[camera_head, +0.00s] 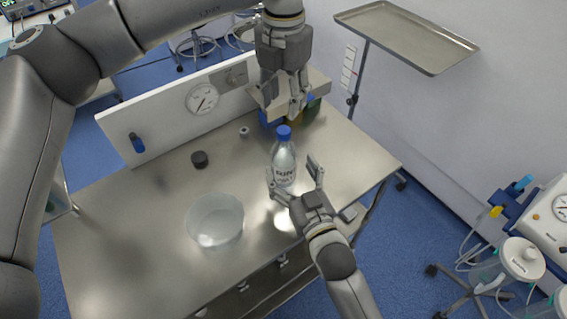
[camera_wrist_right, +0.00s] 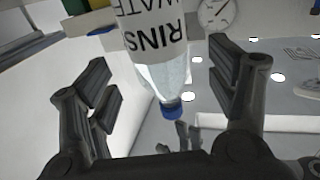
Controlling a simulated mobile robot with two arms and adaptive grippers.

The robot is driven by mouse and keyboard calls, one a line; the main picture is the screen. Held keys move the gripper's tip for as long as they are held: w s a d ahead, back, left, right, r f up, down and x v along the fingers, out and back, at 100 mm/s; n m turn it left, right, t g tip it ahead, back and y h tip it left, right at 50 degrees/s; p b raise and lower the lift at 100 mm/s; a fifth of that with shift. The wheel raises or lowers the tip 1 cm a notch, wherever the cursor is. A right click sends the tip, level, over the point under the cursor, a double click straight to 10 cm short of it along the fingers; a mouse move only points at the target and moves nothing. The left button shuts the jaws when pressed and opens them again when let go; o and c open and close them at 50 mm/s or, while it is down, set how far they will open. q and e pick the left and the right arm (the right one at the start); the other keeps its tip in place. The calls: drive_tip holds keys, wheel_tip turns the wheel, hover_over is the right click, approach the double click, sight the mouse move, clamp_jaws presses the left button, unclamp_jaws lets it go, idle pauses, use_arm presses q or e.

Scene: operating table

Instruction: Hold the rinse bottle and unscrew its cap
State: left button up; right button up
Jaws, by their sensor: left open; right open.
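The rinse bottle (camera_head: 284,163) stands upright on the steel table, clear with a white label and a blue cap (camera_head: 284,132). In the right wrist view the bottle (camera_wrist_right: 160,70) shows between the two fingers, with the blue cap (camera_wrist_right: 172,110) low in the picture. My right gripper (camera_head: 296,180) is open at the near side of the bottle, fingers spread to either side; I cannot tell whether they touch it. My left gripper (camera_head: 283,108) is open and empty, pointing down above the cap and apart from it.
A clear bowl (camera_head: 215,221) stands on the steel table (camera_head: 120,235) left of the bottle. A dark round piece (camera_head: 200,159) and a small grey piece (camera_head: 244,132) lie farther back. A white panel with a gauge (camera_head: 202,99) edges the back. The table's left front is clear.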

sight(288, 165)
drive_tip(key=shift+x, duration=2.45)
drive_tip(key=shift+c, duration=0.4)
